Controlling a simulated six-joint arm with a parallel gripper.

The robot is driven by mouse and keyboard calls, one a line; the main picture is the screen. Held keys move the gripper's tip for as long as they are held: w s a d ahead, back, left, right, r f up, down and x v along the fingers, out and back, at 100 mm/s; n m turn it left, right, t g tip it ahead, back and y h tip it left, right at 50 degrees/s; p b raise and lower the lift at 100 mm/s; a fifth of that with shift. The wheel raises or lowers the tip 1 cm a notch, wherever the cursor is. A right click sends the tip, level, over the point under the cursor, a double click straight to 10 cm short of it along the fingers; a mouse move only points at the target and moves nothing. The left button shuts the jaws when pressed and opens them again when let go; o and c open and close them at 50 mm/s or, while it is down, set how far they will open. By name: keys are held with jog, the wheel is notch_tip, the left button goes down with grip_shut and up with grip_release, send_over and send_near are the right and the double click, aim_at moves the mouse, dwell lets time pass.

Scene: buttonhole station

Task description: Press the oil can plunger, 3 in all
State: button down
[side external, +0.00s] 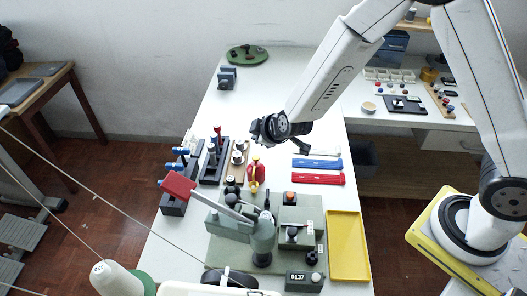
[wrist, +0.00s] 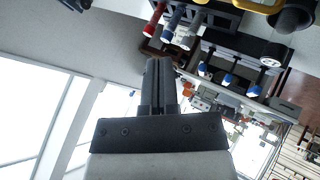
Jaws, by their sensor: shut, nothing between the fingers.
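A small red and yellow thing (side external: 256,174) stands on the white bench near the middle in the side view. It may be the oil can, but it is too small to tell, and I cannot make out a plunger. My gripper (side external: 257,130) is above and behind it, apart from it, over the bench. In the wrist view my gripper (wrist: 159,75) shows its two fingers shut together with nothing between them. Part of a yellow thing (wrist: 258,5) shows at the top edge of the wrist view; I cannot tell whether it is the same thing.
Racks with blue-handled tools (side external: 181,166) stand to the left. A grey-green machine (side external: 262,238) with a red-ended lever (side external: 178,186) is in front. Blue (side external: 318,164) and red (side external: 318,178) strips and a yellow tray (side external: 347,246) lie right. The bench's far part is mostly clear.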

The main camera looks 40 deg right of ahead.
aim_at(258, 159)
dwell(0.4)
notch_tip(258, 159, up, 4)
jog(key=shift+f, duration=0.1)
dwell(0.4)
dwell(0.3)
jog(key=shift+f, duration=4.35)
jog(key=shift+f, duration=1.15)
dwell(0.4)
jog(key=shift+r, duration=1.1)
